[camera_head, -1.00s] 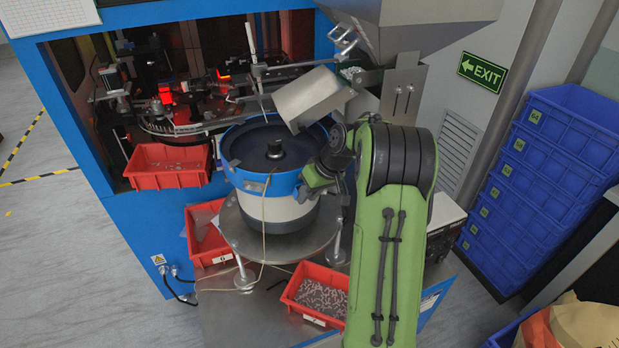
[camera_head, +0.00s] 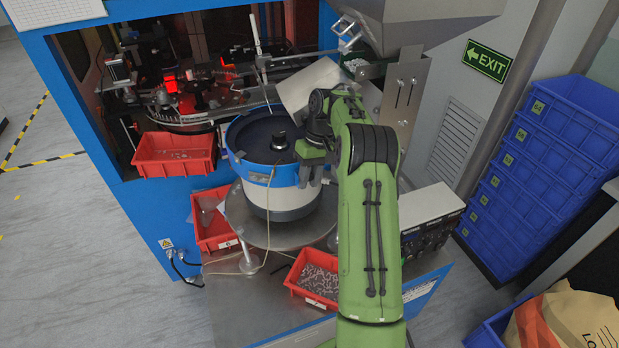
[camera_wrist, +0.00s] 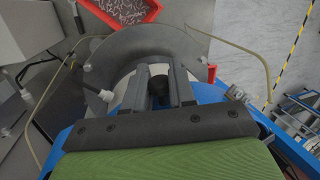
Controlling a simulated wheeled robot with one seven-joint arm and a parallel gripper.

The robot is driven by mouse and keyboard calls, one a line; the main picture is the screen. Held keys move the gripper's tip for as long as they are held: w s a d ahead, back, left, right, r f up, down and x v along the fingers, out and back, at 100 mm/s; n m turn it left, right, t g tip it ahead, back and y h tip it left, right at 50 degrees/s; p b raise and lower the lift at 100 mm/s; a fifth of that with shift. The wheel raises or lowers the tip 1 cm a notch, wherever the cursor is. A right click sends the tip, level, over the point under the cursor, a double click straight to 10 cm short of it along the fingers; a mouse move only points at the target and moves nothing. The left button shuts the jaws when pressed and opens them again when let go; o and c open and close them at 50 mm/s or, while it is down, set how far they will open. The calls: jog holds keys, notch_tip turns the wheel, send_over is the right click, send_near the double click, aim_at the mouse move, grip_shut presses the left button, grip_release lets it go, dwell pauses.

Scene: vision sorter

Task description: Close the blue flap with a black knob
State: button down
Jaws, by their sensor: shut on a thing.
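The blue rim (camera_head: 262,178) of the round bowl feeder is in the head view, with my gripper (camera_head: 316,174) at its right side. The wrist view shows a dark knob (camera_wrist: 157,85) between the two fingers of my gripper (camera_wrist: 158,75), which is shut on it. Blue surface (camera_wrist: 207,92) shows beside and behind the fingers. I cannot tell the flap from the rest of the blue rim, as my gripper and wrist cover that side in the head view. How far the flap stands open is hidden.
A metal chute (camera_head: 307,86) hangs over the bowl close to my wrist. Red bins stand left of the bowl (camera_head: 174,155), below it (camera_head: 211,220) and in front (camera_head: 314,280). A grey control box (camera_head: 428,212) is right of my arm. Blue crates (camera_head: 540,165) are stacked at right.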

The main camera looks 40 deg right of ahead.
jog(key=shift+w+r, duration=0.1)
jog(key=c, duration=0.9)
grip_release()
jog(key=shift+c, duration=0.2)
jog(key=v, duration=0.7)
jog(key=shift+r, duration=0.2)
